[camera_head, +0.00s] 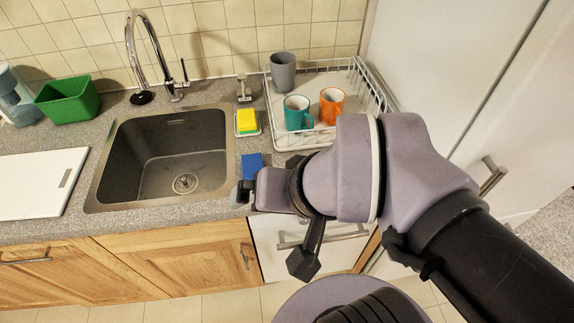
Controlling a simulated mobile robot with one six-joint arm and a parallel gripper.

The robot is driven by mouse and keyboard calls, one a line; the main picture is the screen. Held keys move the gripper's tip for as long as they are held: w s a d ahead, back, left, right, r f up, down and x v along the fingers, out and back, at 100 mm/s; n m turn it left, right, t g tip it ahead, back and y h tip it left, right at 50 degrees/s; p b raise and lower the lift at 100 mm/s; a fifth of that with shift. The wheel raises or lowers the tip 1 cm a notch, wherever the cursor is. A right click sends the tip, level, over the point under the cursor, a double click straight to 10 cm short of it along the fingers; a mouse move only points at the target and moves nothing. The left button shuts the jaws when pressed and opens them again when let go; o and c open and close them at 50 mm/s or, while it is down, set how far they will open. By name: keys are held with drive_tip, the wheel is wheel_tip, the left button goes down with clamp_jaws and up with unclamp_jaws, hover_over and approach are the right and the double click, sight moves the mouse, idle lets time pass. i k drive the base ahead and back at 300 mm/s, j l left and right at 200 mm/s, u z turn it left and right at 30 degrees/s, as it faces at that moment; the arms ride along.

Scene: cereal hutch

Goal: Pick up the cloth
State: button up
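A small blue piece, which looks like the cloth (252,162), lies on the counter to the right of the sink. Its lower part is hidden behind my gripper and wrist. My gripper (242,192) is at the counter's front edge, just below and slightly left of the cloth in the picture. Only a small part of its fingers shows. I cannot tell whether they are open or shut, or whether they touch the cloth.
The sink (165,160) is left of the cloth. A yellow and green sponge (247,122) sits behind it. A dish rack (350,85) with a teal mug (297,114), an orange mug (332,104) and a grey cup (283,72) stands behind right. A white board (38,183) lies far left.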

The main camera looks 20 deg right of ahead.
sight(250, 163)
drive_tip(key=i+j+z, duration=0.15)
drive_tip(key=j+z, duration=0.25)
drive_tip(key=i+j+z, duration=0.1)
drive_tip(key=z, duration=0.3)
drive_tip(key=j+z, duration=0.8)
